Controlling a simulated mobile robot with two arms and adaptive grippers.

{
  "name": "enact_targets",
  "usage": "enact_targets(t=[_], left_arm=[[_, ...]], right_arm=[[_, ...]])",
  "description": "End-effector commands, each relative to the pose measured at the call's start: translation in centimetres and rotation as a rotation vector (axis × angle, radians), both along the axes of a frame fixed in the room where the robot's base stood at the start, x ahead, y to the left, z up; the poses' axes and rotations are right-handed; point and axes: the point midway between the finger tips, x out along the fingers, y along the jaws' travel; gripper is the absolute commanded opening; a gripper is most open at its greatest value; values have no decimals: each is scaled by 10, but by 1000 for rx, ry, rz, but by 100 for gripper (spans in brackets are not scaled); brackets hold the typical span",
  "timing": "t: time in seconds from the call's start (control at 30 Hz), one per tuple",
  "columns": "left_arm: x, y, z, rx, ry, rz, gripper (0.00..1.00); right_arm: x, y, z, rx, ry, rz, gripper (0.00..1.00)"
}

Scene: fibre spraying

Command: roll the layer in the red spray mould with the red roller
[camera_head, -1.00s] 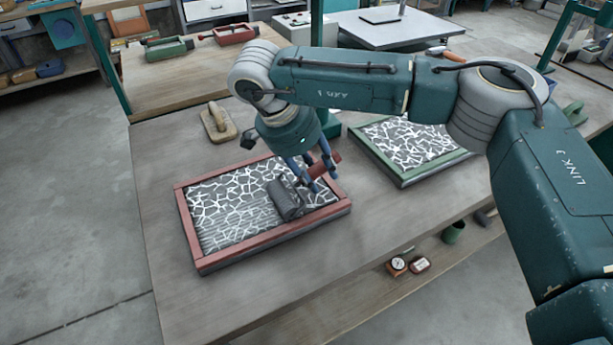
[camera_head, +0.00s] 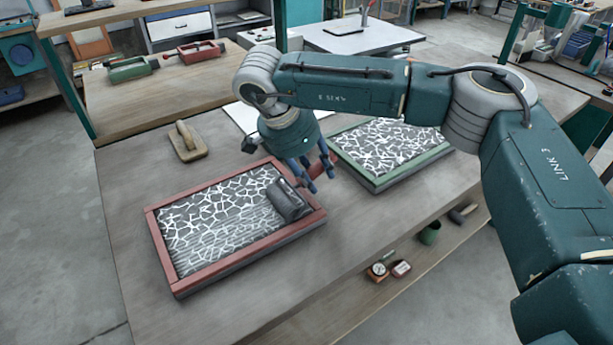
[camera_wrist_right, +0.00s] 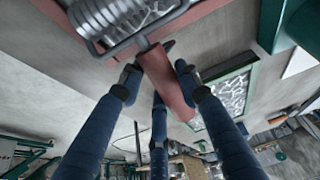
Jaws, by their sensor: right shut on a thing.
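The red spray mould (camera_head: 230,270) lies on the table in the head view, a red-framed tray. Its layer (camera_head: 215,215) is dark with a white cracked pattern, and shows finer parallel lines near the front left. The red roller (camera_head: 287,199) has a grey ridged drum over the right end of the layer. Its red handle (camera_wrist_right: 165,84) shows in the right wrist view. My right gripper (camera_head: 318,174) is shut on that handle, beside the mould's right rim. Whether the drum touches the layer is hard to tell. My left gripper is not in view.
A green-framed mould (camera_head: 410,175) with a similar layer lies to the right. A wooden float (camera_head: 187,142) lies behind the red mould. A gauge (camera_head: 378,270) and a green cup (camera_head: 430,233) stand on the lower shelf. The table's front left is bare.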

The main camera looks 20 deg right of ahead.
Motion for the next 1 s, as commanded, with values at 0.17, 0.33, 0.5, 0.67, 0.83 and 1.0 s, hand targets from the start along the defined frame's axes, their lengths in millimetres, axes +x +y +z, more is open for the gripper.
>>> enact_targets(t=[0.17, 0.33, 0.5, 0.67, 0.83, 1.0], left_arm=[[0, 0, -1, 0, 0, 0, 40], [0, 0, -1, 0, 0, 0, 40], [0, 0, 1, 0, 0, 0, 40], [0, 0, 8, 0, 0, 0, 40], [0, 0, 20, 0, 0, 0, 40], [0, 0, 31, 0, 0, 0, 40]], right_arm=[[5, -14, 0, 0, 0, -1, 0], [5, -15, 0, 0, 0, 1, 0], [5, -15, 2, 0, 0, 1, 0], [5, -15, 14, 1, -2, 1, 0], [6, -14, 32, 2, -2, 1, 0], [6, -15, 49, 1, -3, 0, 0]])
